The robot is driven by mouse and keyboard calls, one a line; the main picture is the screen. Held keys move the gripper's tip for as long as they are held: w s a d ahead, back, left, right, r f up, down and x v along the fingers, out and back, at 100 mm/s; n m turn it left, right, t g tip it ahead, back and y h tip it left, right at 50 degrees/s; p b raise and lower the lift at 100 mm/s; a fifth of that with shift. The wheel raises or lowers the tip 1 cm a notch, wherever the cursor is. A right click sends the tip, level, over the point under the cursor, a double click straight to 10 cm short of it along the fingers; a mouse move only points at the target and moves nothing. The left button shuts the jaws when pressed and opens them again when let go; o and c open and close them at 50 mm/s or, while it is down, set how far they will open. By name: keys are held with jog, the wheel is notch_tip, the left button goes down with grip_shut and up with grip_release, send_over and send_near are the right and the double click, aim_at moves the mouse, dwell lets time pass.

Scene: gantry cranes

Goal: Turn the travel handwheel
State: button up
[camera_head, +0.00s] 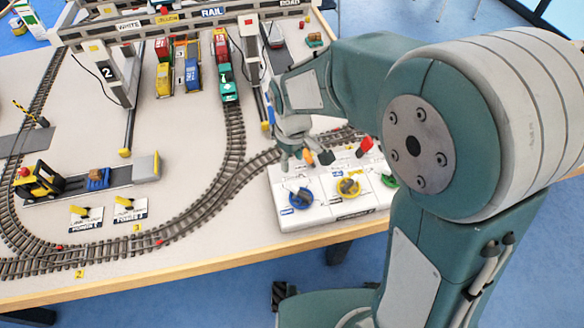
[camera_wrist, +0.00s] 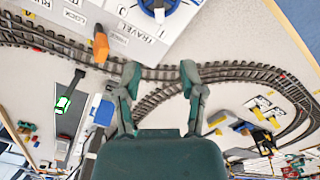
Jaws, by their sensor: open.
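The white control box (camera_head: 325,209) stands at the table's front edge. It carries a blue handwheel (camera_head: 301,198), a yellow one (camera_head: 348,188) and a green one (camera_head: 389,181). In the wrist view, a blue-rimmed wheel (camera_wrist: 146,8) is cut by the top edge, with the TRAVEL label (camera_wrist: 134,34) beside it. My gripper (camera_head: 303,160) is above the box's rear left part, behind the blue wheel. In the wrist view, my gripper (camera_wrist: 159,72) has its fingers spread and nothing between them; the wheel lies beyond the fingertips. My arm partly hides the box's right side.
An orange lever (camera_wrist: 101,46) and a red lever (camera_head: 364,147) stand at the box's rear. Train track (camera_head: 222,175) curves behind and left of the box. The gantry crane (camera_head: 190,22) spans the back. Bare tabletop (camera_head: 225,228) lies left of the box.

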jog(key=shift+r, duration=0.2)
jog(key=o, duration=0.7)
jog(key=m+g+y, duration=0.3)
jog(key=m+g, duration=0.1)
jog(key=m, duration=1.4)
send_near(302, 192)
jog(key=shift+t, duration=0.3)
jog(key=x, duration=1)
jog(key=shift+s+a, duration=0.1)
jog(key=shift+s, duration=0.2)
jog(key=c, duration=0.8)
